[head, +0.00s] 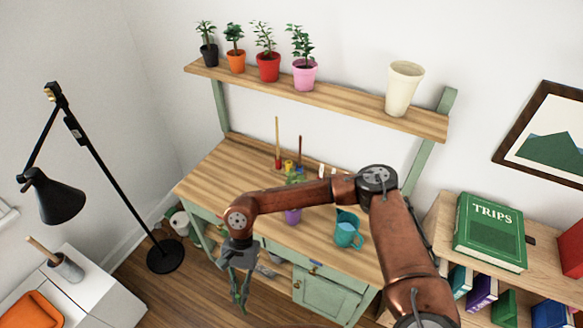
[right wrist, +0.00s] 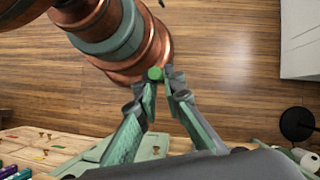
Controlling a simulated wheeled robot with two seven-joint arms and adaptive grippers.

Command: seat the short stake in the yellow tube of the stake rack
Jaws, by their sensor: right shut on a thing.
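My right gripper (head: 240,295) hangs low in front of the bench, its fingers pointing down. In the right wrist view its fingertips (right wrist: 163,88) are shut on a slim stake (right wrist: 155,73), whose round green end faces the camera. The rest of the stake is hard to make out. The stake rack stands at the back of the bench top. Its yellow tube (head: 289,166) is partly hidden behind a plant. A tall yellow stake (head: 277,140) stands upright at its red tube (head: 278,164), and a dark red stake (head: 300,148) stands to the right. My left gripper is out of view.
A purple pot (head: 293,215) with a plant and a teal watering can (head: 348,229) stand on the bench (head: 225,177). A shelf (head: 330,98) with several potted plants spans the back. A black lamp (head: 55,197) stands left.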

